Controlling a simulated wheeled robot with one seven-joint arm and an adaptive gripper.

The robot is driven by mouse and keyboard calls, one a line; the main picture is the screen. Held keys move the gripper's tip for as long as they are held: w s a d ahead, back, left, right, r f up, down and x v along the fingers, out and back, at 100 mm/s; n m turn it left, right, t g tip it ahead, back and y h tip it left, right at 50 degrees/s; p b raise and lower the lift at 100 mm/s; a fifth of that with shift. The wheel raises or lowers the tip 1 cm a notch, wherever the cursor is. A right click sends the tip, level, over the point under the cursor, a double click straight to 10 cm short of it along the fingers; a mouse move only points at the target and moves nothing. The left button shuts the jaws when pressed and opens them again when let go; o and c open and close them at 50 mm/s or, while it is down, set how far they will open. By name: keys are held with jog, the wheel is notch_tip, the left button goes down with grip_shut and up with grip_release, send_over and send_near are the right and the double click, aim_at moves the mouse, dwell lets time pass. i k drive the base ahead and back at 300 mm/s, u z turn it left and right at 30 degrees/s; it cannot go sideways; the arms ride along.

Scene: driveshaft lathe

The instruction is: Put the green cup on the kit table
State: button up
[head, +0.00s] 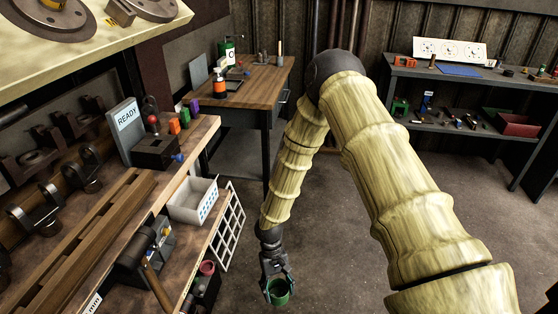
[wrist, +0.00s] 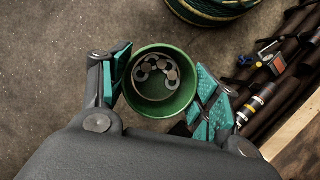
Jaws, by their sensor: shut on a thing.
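The green cup (head: 278,296) is in my gripper (head: 276,272), low in the head view, above the floor. In the wrist view the green cup (wrist: 136,101) stands open side towards me between the teal finger pads of my gripper (wrist: 160,88). The pads press on its left and right sides. Round grey metal pieces (wrist: 158,70) lie inside the cup. No table is labelled as the kit table. A wooden-topped table (head: 262,75) with bottles and small items stands at the back.
A workbench (head: 205,135) at left carries a READY sign (head: 126,117), coloured blocks and a white bin (head: 194,201). A white grid rack (head: 230,226) leans beside it. Dark shelves (head: 470,84) stand at back right. A green coil (wrist: 215,12) lies on the floor. Open floor lies between.

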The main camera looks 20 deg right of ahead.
aim_at(260, 88)
jog(key=z, duration=0.85)
jog(key=i, duration=1)
jog(key=z, duration=0.8)
jog(key=i, duration=1.45)
jog(key=u, duration=1.1)
jog(key=i, duration=0.9)
jog(key=u, duration=0.7)
